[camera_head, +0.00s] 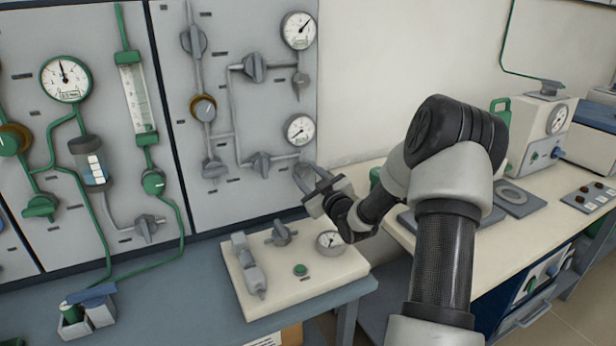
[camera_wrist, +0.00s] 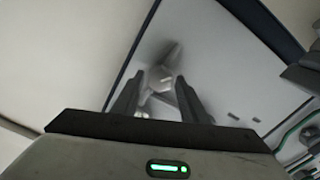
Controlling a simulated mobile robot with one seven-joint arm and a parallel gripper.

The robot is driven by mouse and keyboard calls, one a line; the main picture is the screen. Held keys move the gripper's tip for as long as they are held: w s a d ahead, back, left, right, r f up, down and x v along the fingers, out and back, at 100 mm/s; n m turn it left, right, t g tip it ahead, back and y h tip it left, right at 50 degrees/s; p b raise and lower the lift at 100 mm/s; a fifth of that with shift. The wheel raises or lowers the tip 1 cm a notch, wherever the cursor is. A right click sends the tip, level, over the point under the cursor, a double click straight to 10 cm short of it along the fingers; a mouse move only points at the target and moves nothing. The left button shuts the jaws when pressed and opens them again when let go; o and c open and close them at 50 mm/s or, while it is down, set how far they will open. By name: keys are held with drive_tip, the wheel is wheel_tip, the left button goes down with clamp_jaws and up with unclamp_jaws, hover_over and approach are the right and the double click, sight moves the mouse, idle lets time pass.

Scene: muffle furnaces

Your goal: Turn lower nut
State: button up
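The lower nut (camera_wrist: 160,79) is a pale, faceted fitting on the grey wall panel, with blurred grey pipe or lever parts around it in the wrist view. My gripper (camera_wrist: 158,84) points at it, with one dark finger on each side of the nut in the picture. The fingers are apart and I cannot tell whether they touch the nut. In the head view, my gripper (camera_head: 306,172) is at the panel's lower right edge, just below the lower gauge (camera_head: 300,129). There the fingers and wrist mostly hide the nut. A similar upper fitting (camera_head: 300,84) sits below the upper gauge (camera_head: 299,30).
Grey valve handles (camera_head: 259,164) sit on the panel left of my gripper. Below stands a cream box (camera_head: 300,290) with a gauge, a green button and levers, on a blue-grey bench (camera_head: 205,310). A cream counter (camera_head: 545,230) with instruments is at the right.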

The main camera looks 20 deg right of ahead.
drive_tip(key=c, duration=0.7)
drive_tip(key=shift+m, duration=0.3)
drive_tip(key=m, duration=0.9)
drive_tip(key=shift+m+p, duration=0.35)
drive_tip(key=shift+m, duration=0.05)
drive_tip(key=shift+f, duration=0.1)
drive_tip(key=o, duration=1.1)
drive_tip(key=shift+c, duration=0.2)
